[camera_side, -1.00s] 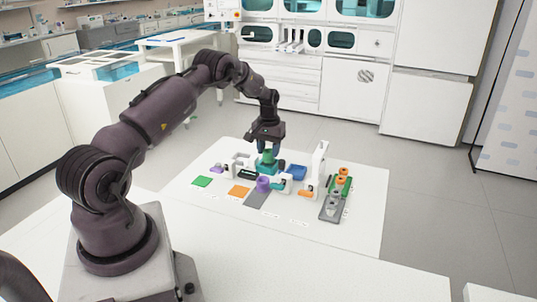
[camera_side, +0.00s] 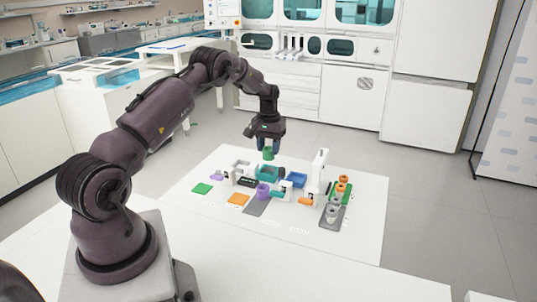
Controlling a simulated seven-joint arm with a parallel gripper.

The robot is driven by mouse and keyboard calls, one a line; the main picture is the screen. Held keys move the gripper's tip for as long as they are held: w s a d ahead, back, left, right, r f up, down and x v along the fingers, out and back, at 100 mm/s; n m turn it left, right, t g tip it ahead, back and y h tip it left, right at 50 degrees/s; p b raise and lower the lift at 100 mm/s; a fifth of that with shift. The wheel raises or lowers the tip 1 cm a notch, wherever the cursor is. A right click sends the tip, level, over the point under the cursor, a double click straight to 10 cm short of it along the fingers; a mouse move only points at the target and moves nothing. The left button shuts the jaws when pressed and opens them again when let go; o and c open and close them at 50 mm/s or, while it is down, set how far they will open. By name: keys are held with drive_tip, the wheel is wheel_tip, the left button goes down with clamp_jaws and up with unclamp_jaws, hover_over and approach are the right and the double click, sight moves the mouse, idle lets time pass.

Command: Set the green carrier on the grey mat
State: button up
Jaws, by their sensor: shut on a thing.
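The green carrier (camera_side: 268,154) is a small green piece held between the fingers of my gripper (camera_side: 267,148). My gripper is shut on it and holds it above the teal holder (camera_side: 268,173), apart from it. The grey mat (camera_side: 256,208) lies flat on the white table, nearer the camera, with a purple carrier (camera_side: 263,191) standing at its far edge. I cannot tell whether the purple carrier is on the mat or just behind it.
A green mat (camera_side: 202,189) and an orange mat (camera_side: 238,199) lie to the left. A blue tray (camera_side: 297,179) and a tall white device (camera_side: 319,172) stand to the right. A grey rack (camera_side: 333,214) with orange and grey pieces is farther right. The table's front is clear.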

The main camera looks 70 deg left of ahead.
sight(269, 158)
drive_tip(key=r, duration=0.1)
drive_tip(key=d+r, duration=0.1)
drive_tip(key=r, duration=0.1)
drive_tip(key=shift+s+r, duration=0.15)
drive_tip(key=shift+r, duration=0.1)
drive_tip(key=s+d, duration=1)
drive_tip(key=d, duration=0.3)
wheel_tip(269, 158, down, 5)
drive_tip(key=shift+w+a, duration=0.1)
drive_tip(key=shift+w, duration=0.05)
drive_tip(key=shift+f, duration=2.5)
drive_tip(key=shift+f, duration=0.1)
drive_tip(key=o, duration=0.9)
drive_tip(key=shift+c, duration=0.2)
drive_tip(key=shift+w, duration=0.1)
